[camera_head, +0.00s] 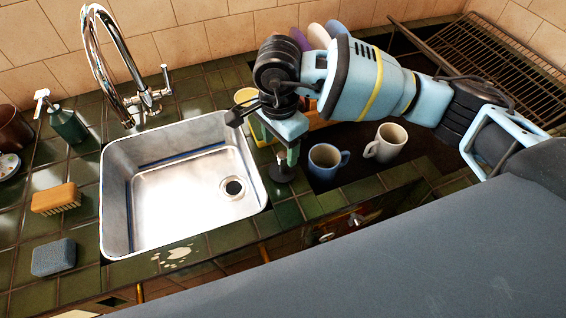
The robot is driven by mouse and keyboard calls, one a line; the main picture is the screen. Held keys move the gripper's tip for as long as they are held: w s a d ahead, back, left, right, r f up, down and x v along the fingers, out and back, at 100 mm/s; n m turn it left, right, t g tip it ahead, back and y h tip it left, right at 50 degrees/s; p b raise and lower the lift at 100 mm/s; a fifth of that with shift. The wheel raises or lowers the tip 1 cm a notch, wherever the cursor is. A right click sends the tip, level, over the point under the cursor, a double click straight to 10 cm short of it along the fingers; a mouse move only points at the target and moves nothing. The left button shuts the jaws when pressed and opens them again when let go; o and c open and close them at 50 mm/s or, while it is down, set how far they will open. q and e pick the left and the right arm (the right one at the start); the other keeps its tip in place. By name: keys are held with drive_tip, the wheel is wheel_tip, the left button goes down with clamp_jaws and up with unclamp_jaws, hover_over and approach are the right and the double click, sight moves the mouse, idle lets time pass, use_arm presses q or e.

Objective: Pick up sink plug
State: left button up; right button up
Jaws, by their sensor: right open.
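The sink plug (282,174) looks like a small dark disc with a raised knob. It sits on the green tiles just right of the metal sink (125,215). My right gripper (270,140) is open and comes down close above the plug, its fingers pointing down towards it. One finger partly covers the top of the plug, and I cannot tell whether they touch. My left gripper is out of view.
A blue mug (326,163) and a white mug (386,143) stand right of the plug. A wire rack (490,60) lies at the back right. A chrome tap (108,75), soap bottle (67,124), wooden brush (56,199) and grey sponge (54,258) are around the sink.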

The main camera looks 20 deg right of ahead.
sight(282, 171)
drive_tip(key=shift+f, duration=0.95)
drive_tip(key=shift+s+f, duration=0.1)
drive_tip(key=shift+f, duration=0.35)
drive_tip(key=shift+s+d+f+p, duration=0.1)
drive_tip(key=shift+s+f+p, duration=0.05)
drive_tip(key=shift+f, duration=1.05)
drive_tip(key=shift+s+f+p, duration=0.1)
drive_tip(key=shift+f+p, duration=0.05)
drive_tip(key=shift+f, duration=1)
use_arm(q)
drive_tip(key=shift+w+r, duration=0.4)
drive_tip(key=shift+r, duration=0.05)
use_arm(e)
drive_tip(key=shift+c, duration=0.3)
drive_tip(key=c, duration=0.6)
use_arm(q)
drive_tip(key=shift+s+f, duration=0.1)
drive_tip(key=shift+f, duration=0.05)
use_arm(e)
drive_tip(key=shift+r, duration=0.1)
